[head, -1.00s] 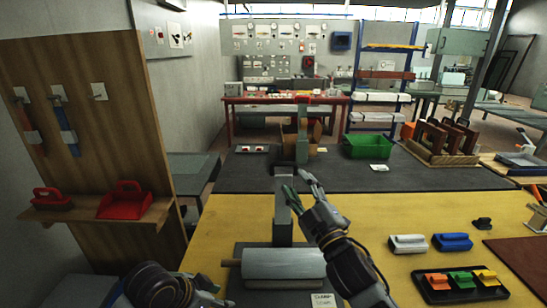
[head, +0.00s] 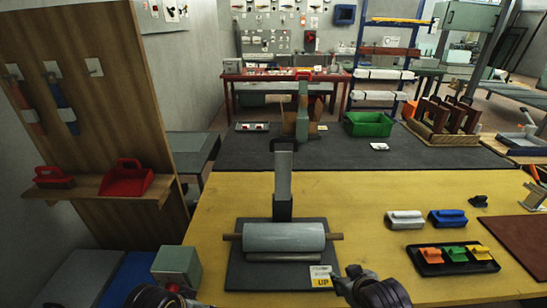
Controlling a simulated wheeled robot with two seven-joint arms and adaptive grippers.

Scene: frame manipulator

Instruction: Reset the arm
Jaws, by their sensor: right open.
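My right gripper (head: 350,279) is low at the bottom edge, right of the dark base plate (head: 243,272). It is open and holds nothing that I can see. Part of my left arm shows at the bottom left, beside a grey-green box; its gripper (head: 190,298) is mostly cut off by the picture edge, so its jaws cannot be judged. On the plate stand a grey roller-like cylinder (head: 283,237) and an upright metal lever (head: 284,180). Both grippers are apart from the lever.
A card marked UP (head: 321,276) lies on the plate's front right. Two blocks (head: 405,219) and a black tray (head: 425,268) with coloured pieces are at right. A green bin (head: 368,124) and wooden frames (head: 440,115) stand behind.

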